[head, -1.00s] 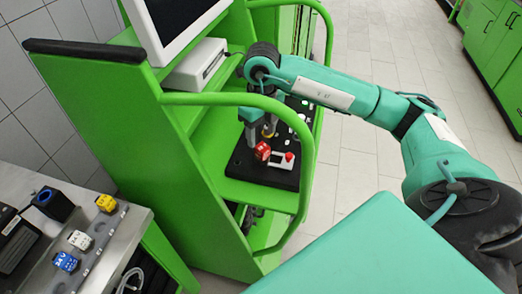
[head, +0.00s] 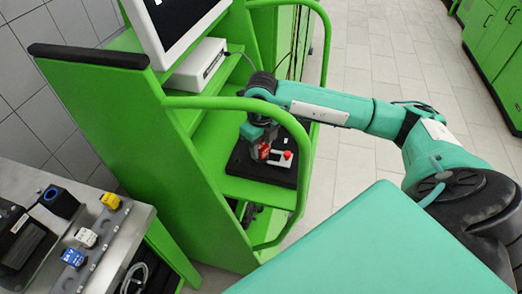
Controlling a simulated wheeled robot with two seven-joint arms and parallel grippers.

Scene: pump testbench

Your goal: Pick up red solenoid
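The red solenoid (head: 264,150) is on the black panel (head: 242,166) of the green testbench, beside a light grey piece with a red button. My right gripper (head: 261,148) reaches down from above with its fingers at the red solenoid and partly covers it. One finger shows on its left side. The view is too small to tell whether the fingers are closed on it. My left gripper is not in view.
A green rail (head: 305,165) curves around the front of the testbench, close to my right arm. A monitor (head: 180,28) stands above. At lower left, a metal bench holds yellow (head: 111,200), white (head: 86,237) and blue (head: 73,257) solenoids.

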